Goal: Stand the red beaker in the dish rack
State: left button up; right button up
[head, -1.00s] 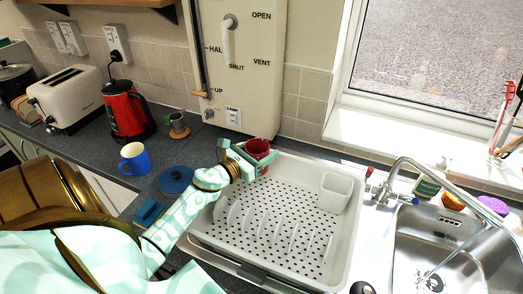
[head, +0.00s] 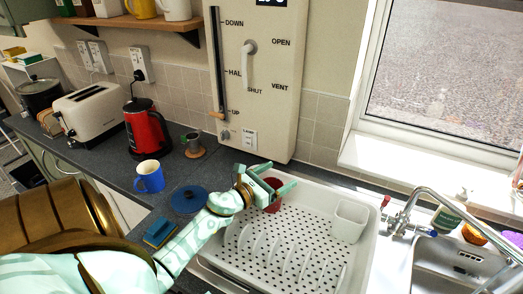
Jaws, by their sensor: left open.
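The red beaker (head: 273,183) is at the back left corner of the white dish rack (head: 366,262), partly hidden by my left gripper. My left gripper (head: 278,188) is open, with its fingers around the beaker's sides. The beaker looks roughly upright. I cannot tell whether its base rests on the rack's perforated floor. My right gripper is not in view.
A white cutlery cup (head: 349,221) stands in the rack's right side, and plate slots line its front. The sink and tap (head: 405,215) are to the right.

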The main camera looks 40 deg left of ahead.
pick_arm(q)
jog(key=s+a+r+b, duration=0.1)
jog(key=s+b, duration=0.1)
jog(key=s, duration=1)
jog(key=shift+a, duration=0.2)
